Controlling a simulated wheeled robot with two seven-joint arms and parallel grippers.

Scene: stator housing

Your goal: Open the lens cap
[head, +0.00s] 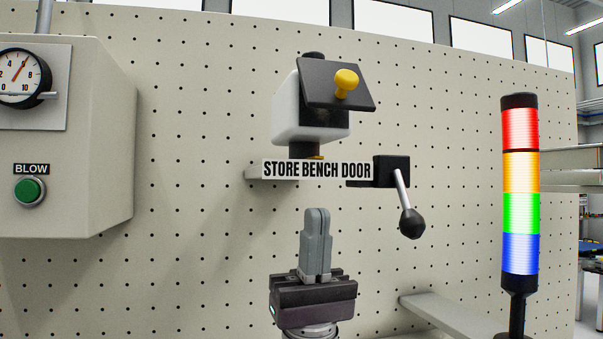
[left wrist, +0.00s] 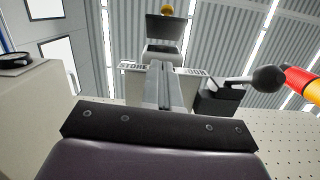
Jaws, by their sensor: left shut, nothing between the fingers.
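The lens cap (head: 318,83) is a dark flat plate with a yellow knob (head: 346,82). It sits tilted across the upper front of a white camera-like housing (head: 287,110) on the pegboard wall. A dark front face shows below the plate. The cap also shows at the top of the left wrist view (left wrist: 166,27), with the yellow knob above it. My left gripper (head: 316,212) points upward below the housing and the label, shut and empty, apart from the cap. My right gripper is not in view.
A label reading STORE BENCH DOOR (head: 317,169) sits under the housing. A lever with a black ball (head: 411,223) hangs to its right. A signal tower (head: 520,190) stands at right. A grey box (head: 80,140) with gauge and green button (head: 30,190) is at left.

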